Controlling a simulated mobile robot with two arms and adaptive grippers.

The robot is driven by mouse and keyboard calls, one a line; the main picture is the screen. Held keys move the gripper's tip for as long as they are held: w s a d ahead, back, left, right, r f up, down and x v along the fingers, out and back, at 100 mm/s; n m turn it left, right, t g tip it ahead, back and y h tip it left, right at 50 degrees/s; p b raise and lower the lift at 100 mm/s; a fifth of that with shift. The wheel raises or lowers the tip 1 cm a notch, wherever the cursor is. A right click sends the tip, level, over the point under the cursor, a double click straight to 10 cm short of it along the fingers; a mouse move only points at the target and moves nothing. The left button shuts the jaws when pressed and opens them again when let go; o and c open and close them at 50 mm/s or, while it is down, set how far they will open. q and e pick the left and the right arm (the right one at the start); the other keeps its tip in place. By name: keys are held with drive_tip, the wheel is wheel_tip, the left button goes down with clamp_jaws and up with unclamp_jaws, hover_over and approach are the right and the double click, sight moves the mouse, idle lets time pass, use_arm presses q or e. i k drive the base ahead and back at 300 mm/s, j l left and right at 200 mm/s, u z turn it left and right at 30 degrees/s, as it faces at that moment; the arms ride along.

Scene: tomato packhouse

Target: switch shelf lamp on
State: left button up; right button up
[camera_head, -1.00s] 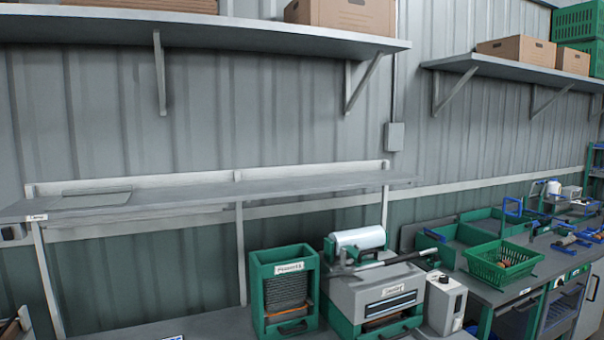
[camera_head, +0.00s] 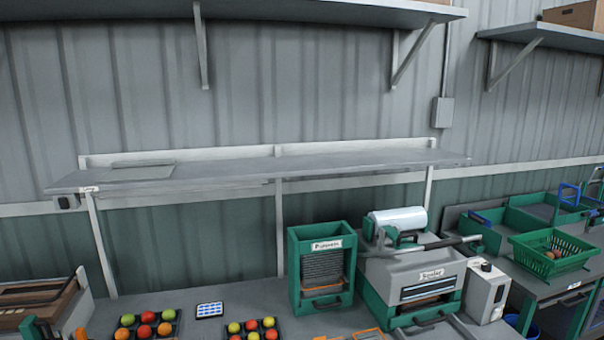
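A long grey shelf (camera_head: 350,164) runs above the workbench on upright posts. A small white label, seemingly reading "Lamp", sits at its left front corner (camera_head: 89,189). A small dark box (camera_head: 67,202) that looks like a switch or socket is on the wall rail just left of the shelf's left post. A thin strip (camera_head: 225,187) shows under the shelf; no glow is seen from it. Neither of my grippers is in view.
On the bench (camera_head: 255,293) stand a green "Punnets" box (camera_head: 321,238) and a grey-green "Sealer" machine (camera_head: 430,270) with a film roll. Trays of tomatoes (camera_head: 147,325) lie at the front. A green basket (camera_head: 552,251) stands right. Upper shelves (camera_head: 300,12) overhang.

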sight(63, 204)
drive_tip(key=u, duration=1.3)
